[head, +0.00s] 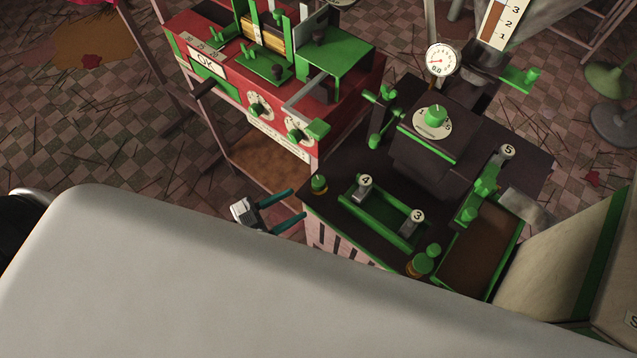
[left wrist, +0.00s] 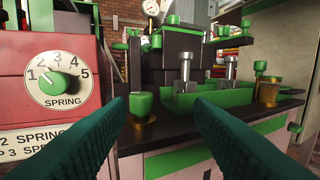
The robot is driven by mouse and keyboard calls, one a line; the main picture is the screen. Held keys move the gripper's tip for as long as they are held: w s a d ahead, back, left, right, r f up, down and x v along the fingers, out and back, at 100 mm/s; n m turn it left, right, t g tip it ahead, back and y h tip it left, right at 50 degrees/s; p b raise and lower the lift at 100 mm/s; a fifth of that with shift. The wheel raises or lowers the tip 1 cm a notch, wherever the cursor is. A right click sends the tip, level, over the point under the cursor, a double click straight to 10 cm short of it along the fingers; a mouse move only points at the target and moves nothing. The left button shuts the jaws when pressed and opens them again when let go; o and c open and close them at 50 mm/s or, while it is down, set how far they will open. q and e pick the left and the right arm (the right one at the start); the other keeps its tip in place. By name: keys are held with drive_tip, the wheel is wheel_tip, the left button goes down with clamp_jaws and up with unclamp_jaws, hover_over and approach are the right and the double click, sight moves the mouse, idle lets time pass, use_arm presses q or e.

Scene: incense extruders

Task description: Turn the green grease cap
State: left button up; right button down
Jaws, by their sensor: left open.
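A green cap on a brass base (head: 319,184) stands upright at the near left corner of the dark machine top. It also shows in the left wrist view (left wrist: 141,104), between the fingers and nearer the left one. A similar green cap on brass (head: 422,264) stands at the near right of the top, and it appears at the right in the left wrist view (left wrist: 268,85). I cannot tell which is the grease cap. My left gripper (head: 297,203) is open and empty, its teal fingers pointing at the corner cap, apart from it. My right gripper is not in view.
A green tray with levers marked 4 and 3 (head: 380,222) lies beside the corner cap. A red machine with dials (head: 270,110) stands to the left, its SPRING dial (left wrist: 58,80) close to my left finger. A gauge (head: 443,60) rises behind.

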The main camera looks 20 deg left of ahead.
sight(319, 183)
use_arm(q)
drive_tip(key=shift+n+t+y, duration=0.4)
drive_tip(key=shift+n+y, duration=0.1)
drive_tip(key=shift+y, duration=0.4)
drive_tip(key=x, duration=0.6)
drive_tip(key=w+a+f+p+x, duration=0.1)
drive_tip(key=x, duration=0.2)
drive_tip(key=shift+a, duration=0.1)
drive_tip(key=shift+c, duration=0.5)
drive_tip(key=c, duration=0.9)
